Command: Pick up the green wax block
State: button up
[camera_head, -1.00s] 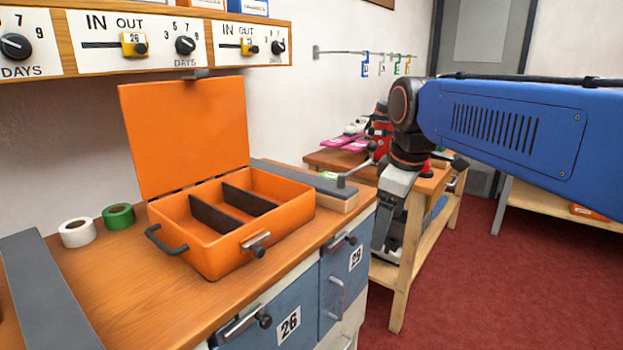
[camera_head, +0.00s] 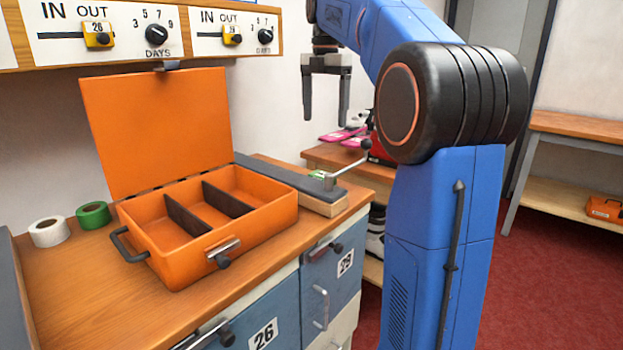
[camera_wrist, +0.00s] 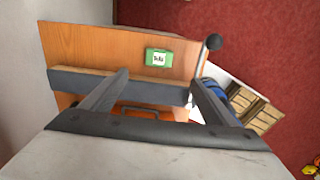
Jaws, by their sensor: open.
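The green wax block (camera_wrist: 159,57) shows in the wrist view as a small green block with a white label. It lies on the wooden bench top, beyond a long grey bar. In the head view only a small green part of it (camera_head: 318,174) shows behind the grey bar. My gripper (camera_head: 326,117) is open and empty, with its fingers pointing down above the back of the bench. In the wrist view my gripper (camera_wrist: 158,82) has its two fingers spread, with the block ahead of them and apart from them.
The grey bar (camera_wrist: 75,80) with a ball-ended lever (camera_wrist: 213,42) lies between the fingers and the block. An open orange box (camera_head: 165,269) with dividers stands on the bench. White tape (camera_head: 49,232) and green tape (camera_head: 93,215) are left of it. Pink items (camera_head: 340,135) lie behind.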

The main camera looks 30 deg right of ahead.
aim_at(322, 174)
notch_tip(322, 174, down, 17)
jog(key=shift+w+a+f, duration=0.1)
jog(key=shift+a+f, duration=0.05)
jog(key=c, duration=1.1)
